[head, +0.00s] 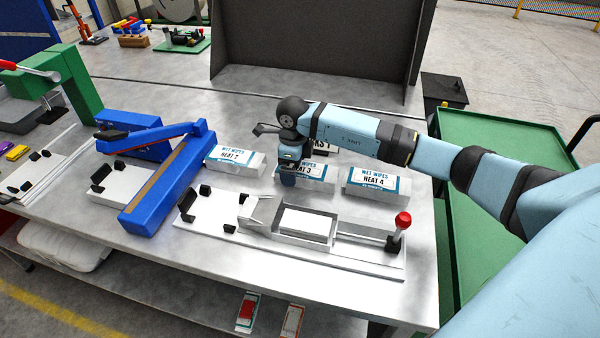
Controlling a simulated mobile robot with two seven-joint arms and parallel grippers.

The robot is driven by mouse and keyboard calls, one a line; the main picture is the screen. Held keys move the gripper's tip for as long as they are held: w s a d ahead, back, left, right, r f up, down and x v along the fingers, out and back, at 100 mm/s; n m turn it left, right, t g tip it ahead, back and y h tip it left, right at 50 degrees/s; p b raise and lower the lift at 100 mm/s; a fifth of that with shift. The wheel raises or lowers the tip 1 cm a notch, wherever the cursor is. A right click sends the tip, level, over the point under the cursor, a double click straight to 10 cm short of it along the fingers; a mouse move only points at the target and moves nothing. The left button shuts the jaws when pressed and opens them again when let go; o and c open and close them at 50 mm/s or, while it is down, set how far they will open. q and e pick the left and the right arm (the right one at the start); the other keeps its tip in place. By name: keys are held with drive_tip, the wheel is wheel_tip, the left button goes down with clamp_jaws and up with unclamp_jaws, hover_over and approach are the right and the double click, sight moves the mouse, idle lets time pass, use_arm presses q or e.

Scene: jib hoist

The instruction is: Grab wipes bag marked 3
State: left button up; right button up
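The wipes bag marked HEAT 3 (318,174) lies on the grey workbench, in a row between the bag marked HEAT 2 (232,158) and the bag marked HEAT 4 (376,184). My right gripper (289,180) points down at the left part of the HEAT 3 bag and hides some of it. I cannot tell whether its fingers touch the bag or are open or shut. Another label, partly hidden behind my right wrist, shows just behind the HEAT 3 bag. My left gripper is not in view.
A white fixture (290,240) with a red-knobbed lever (402,222) stands in front of the bags. A blue long-armed device (165,185) is at the left, a green press (80,85) further left. A dark panel (320,45) stands behind; a green cart (490,135) is at the right.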

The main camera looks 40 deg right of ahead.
drive_tip(key=shift+f, duration=0.75)
drive_tip(key=c, duration=1)
drive_tip(key=shift+r, duration=0.2)
